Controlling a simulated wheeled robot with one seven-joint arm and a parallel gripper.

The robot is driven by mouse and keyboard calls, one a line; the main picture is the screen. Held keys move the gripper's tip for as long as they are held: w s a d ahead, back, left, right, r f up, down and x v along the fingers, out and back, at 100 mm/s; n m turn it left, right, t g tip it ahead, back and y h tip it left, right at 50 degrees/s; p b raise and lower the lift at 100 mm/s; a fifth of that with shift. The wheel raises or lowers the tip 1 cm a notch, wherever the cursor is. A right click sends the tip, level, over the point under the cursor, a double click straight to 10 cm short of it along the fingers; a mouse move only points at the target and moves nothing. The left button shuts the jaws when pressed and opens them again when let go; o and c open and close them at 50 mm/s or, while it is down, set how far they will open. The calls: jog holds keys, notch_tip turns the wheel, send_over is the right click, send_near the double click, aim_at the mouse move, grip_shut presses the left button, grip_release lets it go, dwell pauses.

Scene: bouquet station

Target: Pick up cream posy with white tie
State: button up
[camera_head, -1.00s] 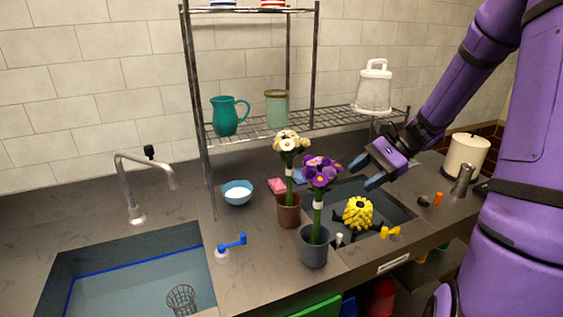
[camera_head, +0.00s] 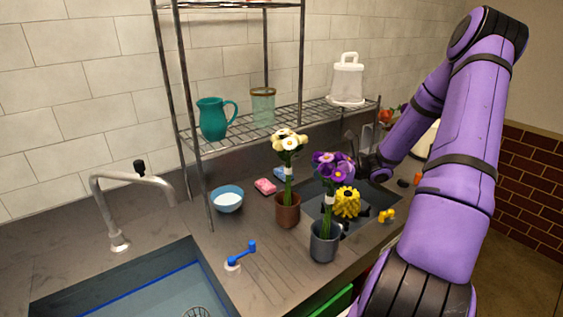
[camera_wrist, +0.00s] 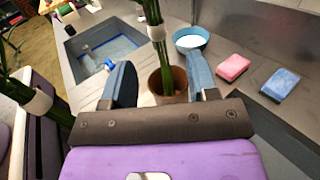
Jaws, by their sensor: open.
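The cream posy (camera_head: 289,142) stands upright in a brown pot (camera_head: 288,212), with a white tie (camera_head: 287,170) around its stems. In the wrist view its green stems (camera_wrist: 152,10) and white tie (camera_wrist: 157,33) show above the brown pot (camera_wrist: 168,88); the blooms are out of frame. My gripper (camera_wrist: 160,62) is open, its two blue fingers on either side of the stems in the picture. I cannot tell whether the stems are between the fingers or just beyond them. In the head view the fingers are largely hidden near the purple posy.
A purple posy (camera_head: 333,165) in a grey pot (camera_head: 324,243) stands close beside the cream one; its white-tied stems (camera_wrist: 35,104) are left of my gripper. A blue bowl (camera_head: 227,200), pink sponge (camera_head: 265,187) and wire shelf (camera_head: 255,133) are behind.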

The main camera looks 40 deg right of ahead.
aim_at(288, 182)
jog(key=shift+r+x, duration=0.1)
jog(key=shift+x, duration=2.3)
jog(key=shift+r+x, duration=0.15)
jog(key=shift+x, duration=2.2)
jog(key=shift+s+a, duration=0.1)
jog(key=shift+s, duration=0.05)
grip_shut()
jog(key=shift+r, duration=0.2)
